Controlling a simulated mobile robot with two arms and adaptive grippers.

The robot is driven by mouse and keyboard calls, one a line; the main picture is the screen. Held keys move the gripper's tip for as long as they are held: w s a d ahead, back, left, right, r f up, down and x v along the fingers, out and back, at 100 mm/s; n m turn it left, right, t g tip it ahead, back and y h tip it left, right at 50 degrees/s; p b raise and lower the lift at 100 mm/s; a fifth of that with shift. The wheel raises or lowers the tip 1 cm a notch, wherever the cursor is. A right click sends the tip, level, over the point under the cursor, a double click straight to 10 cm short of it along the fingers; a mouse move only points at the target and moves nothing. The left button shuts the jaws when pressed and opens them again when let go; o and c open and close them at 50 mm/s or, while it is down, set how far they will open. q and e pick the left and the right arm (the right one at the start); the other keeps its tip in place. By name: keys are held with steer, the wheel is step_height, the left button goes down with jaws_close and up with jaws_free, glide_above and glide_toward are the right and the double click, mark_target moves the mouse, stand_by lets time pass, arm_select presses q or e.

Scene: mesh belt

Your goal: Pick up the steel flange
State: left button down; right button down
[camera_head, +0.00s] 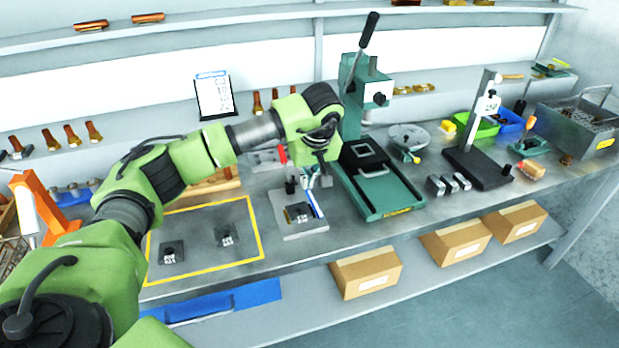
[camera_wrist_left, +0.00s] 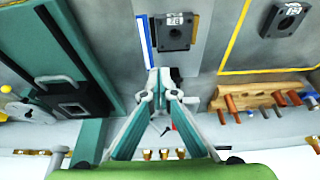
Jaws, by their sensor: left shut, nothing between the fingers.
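A dark square steel flange with a round hole and a white label (camera_head: 298,212) lies on a light plate (camera_head: 304,230) beside a blue-edged strip. The same flange shows in the left wrist view (camera_wrist_left: 178,33). Two similar dark flanges (camera_head: 172,258) and (camera_head: 227,240) lie inside a yellow outline on the bench; one of them shows in the wrist view (camera_wrist_left: 284,20). My left gripper (camera_head: 309,188) is above the light plate, close to the flange on it. Its fingertips meet with nothing between them in the wrist view (camera_wrist_left: 160,72). My right gripper is not in view.
A green press (camera_head: 376,190) stands just right of the plate. A wooden rack (camera_wrist_left: 262,98) with copper-coloured pegs and an upright sign (camera_head: 214,95) are behind. A grey stand (camera_head: 478,165) is further right. The bench inside the yellow outline has free room.

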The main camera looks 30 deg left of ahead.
mark_target(300, 213)
arm_select(q)
steer(key=p+x, duration=0.1)
steer(key=x, duration=0.6)
steer(key=shift+d+r, duration=0.1)
